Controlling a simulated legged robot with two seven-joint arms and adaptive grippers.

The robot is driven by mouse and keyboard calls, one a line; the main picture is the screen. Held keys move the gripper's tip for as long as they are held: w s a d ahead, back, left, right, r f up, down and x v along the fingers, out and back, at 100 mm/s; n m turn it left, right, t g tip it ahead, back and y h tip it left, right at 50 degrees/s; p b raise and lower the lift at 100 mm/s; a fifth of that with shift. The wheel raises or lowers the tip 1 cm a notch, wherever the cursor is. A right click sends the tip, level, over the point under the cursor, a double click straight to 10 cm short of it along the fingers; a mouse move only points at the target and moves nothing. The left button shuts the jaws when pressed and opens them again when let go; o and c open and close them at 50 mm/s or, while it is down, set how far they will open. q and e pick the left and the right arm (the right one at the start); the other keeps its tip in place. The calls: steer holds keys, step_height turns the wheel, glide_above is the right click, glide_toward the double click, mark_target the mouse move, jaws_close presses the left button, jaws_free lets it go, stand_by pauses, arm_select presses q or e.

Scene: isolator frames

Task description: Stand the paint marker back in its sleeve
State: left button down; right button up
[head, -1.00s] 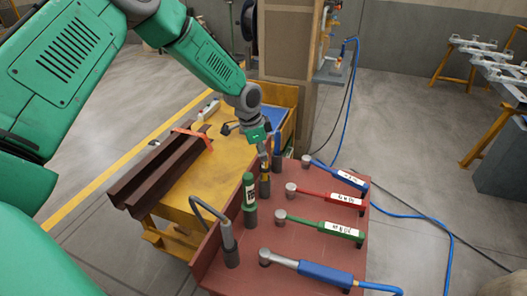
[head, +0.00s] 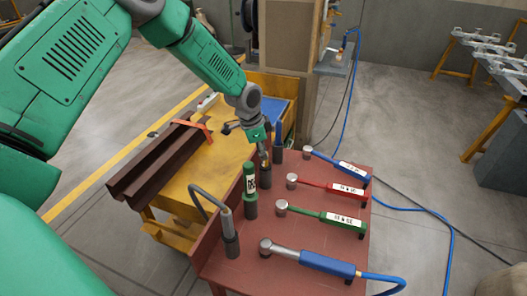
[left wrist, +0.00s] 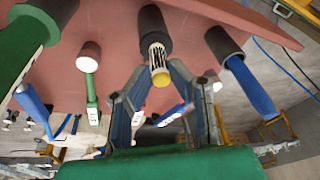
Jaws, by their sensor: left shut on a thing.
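The paint marker (left wrist: 158,62), with a yellow end and a black-and-white label, stands in line with a dark cylindrical sleeve (left wrist: 153,22). Its far end is inside the sleeve's mouth; how deep is hidden. In the head view the sleeve (head: 265,178) stands third in a row along the bench's left edge. My left gripper (head: 264,157) is above it, shut on the marker's upper end. In the left wrist view the two fingers of the left gripper (left wrist: 160,78) close in on either side of the yellow end. My right gripper is not in view.
Hammer-like tools with blue, red and green handles lie on the red-brown bench (head: 300,228). A yellow table (head: 195,170) with dark beams stands left.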

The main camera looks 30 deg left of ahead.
arm_select(q)
steer(key=c, duration=1.4)
jaws_free()
steer(key=shift+r, duration=0.2)
steer(key=v, duration=1.1)
steer(key=shift+r, duration=0.2)
steer(key=shift+a, duration=0.2)
steer(key=shift+s, duration=0.1)
